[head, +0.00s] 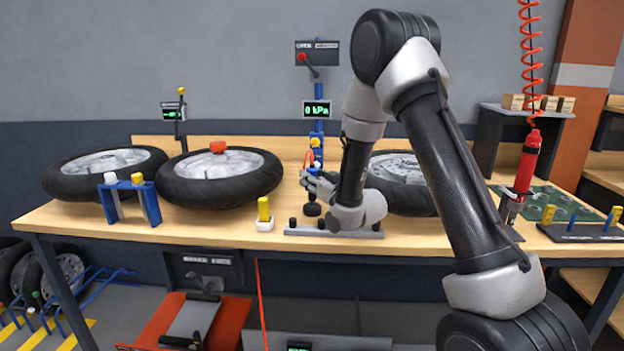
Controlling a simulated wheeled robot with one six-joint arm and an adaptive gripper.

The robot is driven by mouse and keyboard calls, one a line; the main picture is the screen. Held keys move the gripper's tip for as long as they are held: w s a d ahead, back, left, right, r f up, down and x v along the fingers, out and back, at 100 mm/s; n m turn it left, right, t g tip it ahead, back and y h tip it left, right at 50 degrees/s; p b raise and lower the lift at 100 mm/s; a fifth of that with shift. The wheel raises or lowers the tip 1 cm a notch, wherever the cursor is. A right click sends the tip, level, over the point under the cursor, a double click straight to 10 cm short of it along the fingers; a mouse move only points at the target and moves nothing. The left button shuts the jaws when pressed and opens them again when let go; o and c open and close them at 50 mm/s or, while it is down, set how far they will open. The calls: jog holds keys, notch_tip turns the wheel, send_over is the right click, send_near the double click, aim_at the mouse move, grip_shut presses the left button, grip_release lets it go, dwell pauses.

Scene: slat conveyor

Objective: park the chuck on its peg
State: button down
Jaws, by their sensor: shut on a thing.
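My gripper (310,181) is in front of the blue post (319,127) at the middle of the bench, its fingers pointing left. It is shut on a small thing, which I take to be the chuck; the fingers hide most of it. A short orange curved hose (307,158) shows just above the fingers. A yellow-topped part (316,142) stands behind, against the post. A dark round part (312,209) shows just below the gripper. I cannot tell which part is the peg, nor whether the chuck touches it.
A grey rail (305,231) with black knobs lies under my gripper. A yellow-capped block (264,213) stands left of it. Tyred wheels lie at left (105,172), centre-left (219,175) and behind my arm (398,183). A 0 kPa display (317,110) is on the post.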

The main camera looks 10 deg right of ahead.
jog(key=shift+f, duration=0.7)
jog(key=c, duration=1)
grip_release()
jog(key=shift+r, duration=5.5)
